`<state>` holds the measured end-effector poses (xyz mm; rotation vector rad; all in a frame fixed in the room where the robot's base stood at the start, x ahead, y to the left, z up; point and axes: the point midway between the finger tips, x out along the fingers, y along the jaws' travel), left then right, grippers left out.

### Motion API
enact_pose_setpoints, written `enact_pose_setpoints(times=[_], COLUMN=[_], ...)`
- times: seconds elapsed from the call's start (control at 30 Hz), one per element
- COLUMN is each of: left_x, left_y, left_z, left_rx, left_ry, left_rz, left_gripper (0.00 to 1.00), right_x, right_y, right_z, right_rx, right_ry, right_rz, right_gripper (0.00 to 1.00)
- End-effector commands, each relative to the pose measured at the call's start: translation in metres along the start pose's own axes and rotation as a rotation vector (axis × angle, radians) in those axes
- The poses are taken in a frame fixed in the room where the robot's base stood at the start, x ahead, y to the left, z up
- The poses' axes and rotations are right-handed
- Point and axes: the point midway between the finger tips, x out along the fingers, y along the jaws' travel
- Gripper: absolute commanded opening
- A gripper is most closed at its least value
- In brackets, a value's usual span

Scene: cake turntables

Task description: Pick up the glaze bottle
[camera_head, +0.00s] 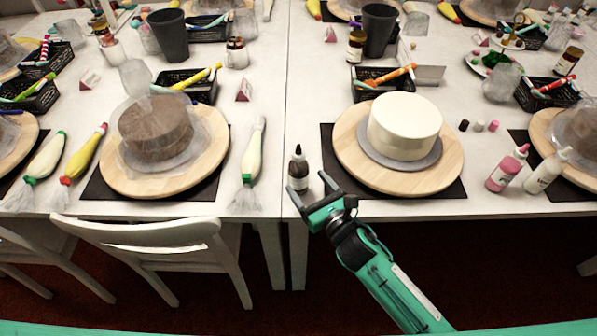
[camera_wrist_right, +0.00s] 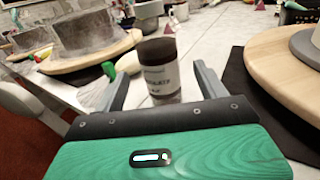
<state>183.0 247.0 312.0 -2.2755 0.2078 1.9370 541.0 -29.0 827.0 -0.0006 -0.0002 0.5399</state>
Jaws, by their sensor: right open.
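The glaze bottle (camera_head: 298,168) is a small dark brown bottle with a pale label and a black nozzle. It stands upright near the table's front edge, left of the white cake. My right gripper (camera_head: 308,188) is open just in front of it, reaching in from the lower right. My left gripper is not in view.
A white cake (camera_head: 404,125) stands on a wooden turntable (camera_head: 440,178) right of the bottle. A piping bag (camera_head: 251,160) lies to its left. A chocolate cake (camera_head: 155,125) stands farther left. A white chair (camera_head: 150,235) is below the left table edge. Table behind the bottle is clear.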

Motion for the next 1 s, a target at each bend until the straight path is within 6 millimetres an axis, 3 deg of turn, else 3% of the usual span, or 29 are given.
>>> enact_pose_setpoints(times=[0.33,0.67,0.83,1.0], left_x=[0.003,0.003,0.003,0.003], left_y=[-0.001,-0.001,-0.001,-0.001], left_z=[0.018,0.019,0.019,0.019], left_rx=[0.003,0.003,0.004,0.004], left_ry=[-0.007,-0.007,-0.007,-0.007], left_rz=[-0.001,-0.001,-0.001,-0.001], left_gripper=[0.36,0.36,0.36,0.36], right_x=[0.045,0.052,0.052,0.052], right_y=[0.000,0.000,0.000,0.000], right_z=[0.003,0.002,0.002,0.003], right_rx=[0.002,0.001,0.001,0.001], right_ry=[-0.001,0.000,0.000,-0.002], right_rz=[-0.001,0.000,0.000,0.000], right_gripper=[0.74,0.74,0.40,0.38])
